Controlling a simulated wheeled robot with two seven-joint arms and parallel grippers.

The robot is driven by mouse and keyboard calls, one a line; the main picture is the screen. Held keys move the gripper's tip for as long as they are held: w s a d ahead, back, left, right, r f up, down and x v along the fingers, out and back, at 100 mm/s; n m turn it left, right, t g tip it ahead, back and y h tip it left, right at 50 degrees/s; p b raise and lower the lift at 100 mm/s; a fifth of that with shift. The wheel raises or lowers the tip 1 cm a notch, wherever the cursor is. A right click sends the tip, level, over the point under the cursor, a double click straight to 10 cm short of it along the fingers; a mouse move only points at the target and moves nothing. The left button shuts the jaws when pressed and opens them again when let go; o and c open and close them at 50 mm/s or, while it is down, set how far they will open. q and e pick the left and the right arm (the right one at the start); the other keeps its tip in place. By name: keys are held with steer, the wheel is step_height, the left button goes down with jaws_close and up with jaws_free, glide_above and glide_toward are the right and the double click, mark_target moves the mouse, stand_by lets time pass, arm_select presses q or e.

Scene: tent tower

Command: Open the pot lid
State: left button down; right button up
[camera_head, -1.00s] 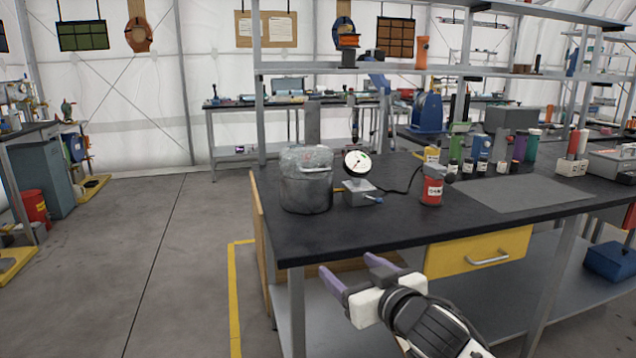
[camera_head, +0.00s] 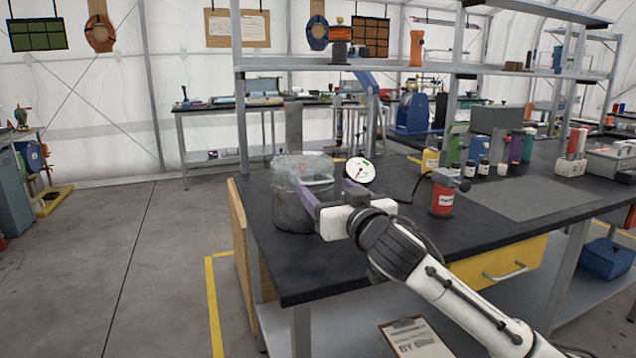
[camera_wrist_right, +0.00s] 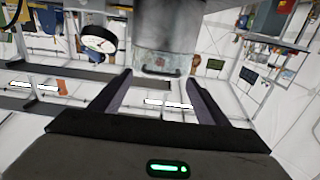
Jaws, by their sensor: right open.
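The grey metal pot (camera_head: 287,213) stands on the black bench top near its left end. Its pale, glassy lid (camera_head: 295,165) is on it, with a bar handle (camera_head: 317,183) on top. My right gripper (camera_head: 322,183) is open and empty, its purple fingers pointing at the pot and overlapping its right side in the head view. In the right wrist view the picture is inverted: the pot (camera_wrist_right: 168,22) hangs from the top, and the lid handle (camera_wrist_right: 157,72) shows beyond and between the open fingers (camera_wrist_right: 160,85), apart from them. My left gripper is not in view.
A dial gauge (camera_head: 360,170) stands close behind the right gripper; it also shows in the wrist view (camera_wrist_right: 99,38). A red canister (camera_head: 443,199) and a grey mat (camera_head: 525,200) are to the right. Shelf posts (camera_head: 241,110) rise behind the pot.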

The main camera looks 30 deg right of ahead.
mark_target(320, 184)
steer(key=shift+x, duration=2.5)
